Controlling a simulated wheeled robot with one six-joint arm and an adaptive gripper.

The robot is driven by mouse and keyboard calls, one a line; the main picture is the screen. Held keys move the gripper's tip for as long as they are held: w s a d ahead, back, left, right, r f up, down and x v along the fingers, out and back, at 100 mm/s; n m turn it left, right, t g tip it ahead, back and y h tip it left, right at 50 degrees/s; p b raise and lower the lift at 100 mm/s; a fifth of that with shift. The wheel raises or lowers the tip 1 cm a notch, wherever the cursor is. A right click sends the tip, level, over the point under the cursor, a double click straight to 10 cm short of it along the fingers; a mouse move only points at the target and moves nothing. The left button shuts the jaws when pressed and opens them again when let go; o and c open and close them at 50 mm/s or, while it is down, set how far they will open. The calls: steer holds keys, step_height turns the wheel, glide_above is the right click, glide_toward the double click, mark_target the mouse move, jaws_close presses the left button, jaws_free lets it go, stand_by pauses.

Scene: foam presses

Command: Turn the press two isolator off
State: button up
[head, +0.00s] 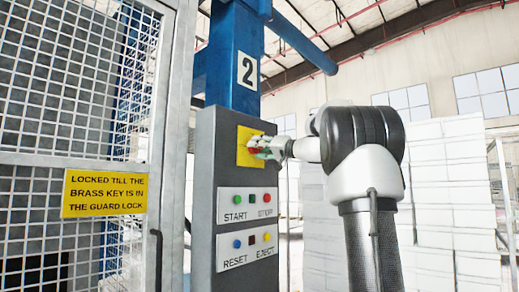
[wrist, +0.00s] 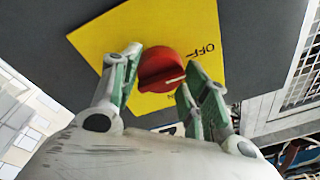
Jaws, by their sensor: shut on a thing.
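The press two isolator is a red rotary knob (wrist: 160,68) on a yellow plate (head: 243,157), high on the grey control post (head: 205,190) under the number 2 sign (head: 248,71). In the wrist view the yellow plate (wrist: 95,40) bears the word OFF to the knob's upper right. Another label below the knob is mostly hidden. My gripper (head: 262,149) is shut on the knob, with a green-padded finger on either side in the wrist view (wrist: 158,88).
Below are a START/STOP panel (head: 248,204) and a RESET/EJECT panel (head: 247,249). A mesh guard (head: 75,90) with a yellow warning sign (head: 104,193) stands at left. Pale stacked blocks (head: 445,180) stand behind at right.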

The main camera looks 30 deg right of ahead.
steer(key=shift+f, duration=0.2)
stand_by(0.3)
steer(key=o, duration=1)
steer(key=shift+r, duration=0.1)
steer(key=v, duration=1.2)
